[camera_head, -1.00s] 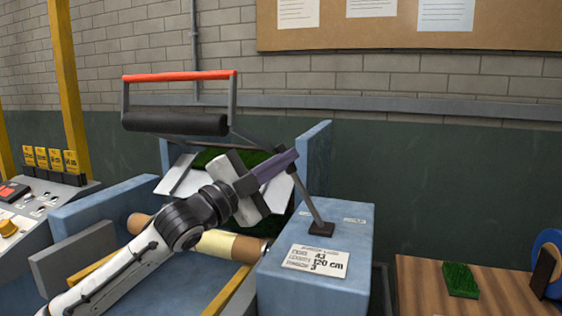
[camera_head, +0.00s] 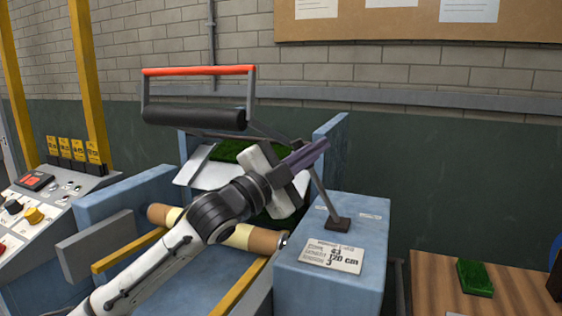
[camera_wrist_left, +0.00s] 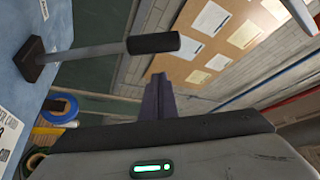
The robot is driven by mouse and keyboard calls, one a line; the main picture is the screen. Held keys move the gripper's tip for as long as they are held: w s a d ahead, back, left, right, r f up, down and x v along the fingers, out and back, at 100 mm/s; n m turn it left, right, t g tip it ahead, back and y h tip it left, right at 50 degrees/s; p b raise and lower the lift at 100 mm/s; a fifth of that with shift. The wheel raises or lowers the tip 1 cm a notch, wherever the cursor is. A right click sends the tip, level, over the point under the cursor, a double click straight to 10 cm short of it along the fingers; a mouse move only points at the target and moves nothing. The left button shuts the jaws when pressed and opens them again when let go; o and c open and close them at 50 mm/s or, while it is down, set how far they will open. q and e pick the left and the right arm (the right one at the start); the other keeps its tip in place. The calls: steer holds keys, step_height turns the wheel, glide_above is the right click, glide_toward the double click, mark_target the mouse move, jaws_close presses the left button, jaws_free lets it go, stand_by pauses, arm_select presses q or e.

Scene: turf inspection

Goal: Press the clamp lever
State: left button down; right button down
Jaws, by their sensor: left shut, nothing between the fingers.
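The clamp lever (camera_head: 322,193) is a thin grey rod rising at a slant from a dark square foot on the blue block (camera_head: 330,285). Its upper end is partly hidden by my left gripper in the head view. In the left wrist view the lever (camera_wrist_left: 95,50) shows whole, with a black grip at its end. My left gripper (camera_head: 322,146) has purple fingers, shut and empty, crossing in front of the lever's upper part.
A black roller (camera_head: 195,116) under an orange bar hangs above the blue machine. A tan roll (camera_head: 262,240) lies in the machine beneath my left arm. A control panel (camera_head: 35,205) stands at left, and a wooden table (camera_head: 435,290) with a turf piece (camera_head: 475,278) at lower right.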

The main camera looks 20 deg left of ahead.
arm_select(q)
steer(key=b+v, duration=0.3)
steer(key=v, duration=0.7)
steer(key=shift+r, duration=0.25)
arm_select(e)
steer(key=shift+w+a+f, duration=0.25)
steer(key=shift+f, duration=0.35)
arm_select(q)
steer(key=shift+s+d, duration=0.1)
steer(key=shift+s, duration=0.05)
arm_select(e)
steer(key=shift+f, duration=0.1)
